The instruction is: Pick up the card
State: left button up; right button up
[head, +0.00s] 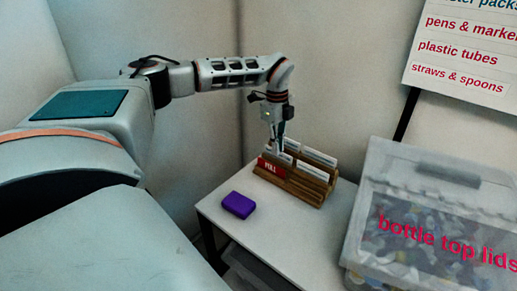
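A wooden card holder (308,190) stands on a small white table. Several white cards (319,157) stand upright in its slots, and a red card (271,171) with white lettering shows at its front left. My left gripper (278,146) points down over the left part of the holder, with its fingertips at or just behind the cards there. The fingers are small and dark in the picture, so I cannot tell whether they are open or shut, or touching a card. My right gripper is not in view.
A purple block (239,205) lies on the white table (276,238), left of the holder. A clear lidded bin (378,190) labelled "bottle top lids" stands at the right. Walls close in behind the table, with a sign (463,50) at upper right. The table's front is bare.

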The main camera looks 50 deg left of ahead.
aim_at(271, 164)
pick_arm(q)
jog(key=shift+s+a+f+y, duration=0.15)
jog(key=shift+s+a+f, duration=0.1)
jog(key=shift+a, duration=0.2)
jog(key=shift+s+a+f+y, duration=0.15)
jog(key=shift+s+a+f, duration=0.1)
jog(key=shift+a, duration=0.15)
notch_tip(271, 164, down, 8)
jog(key=shift+d+r, duration=0.1)
jog(key=shift+r, duration=0.1)
grip_shut()
jog(key=shift+r, duration=0.15)
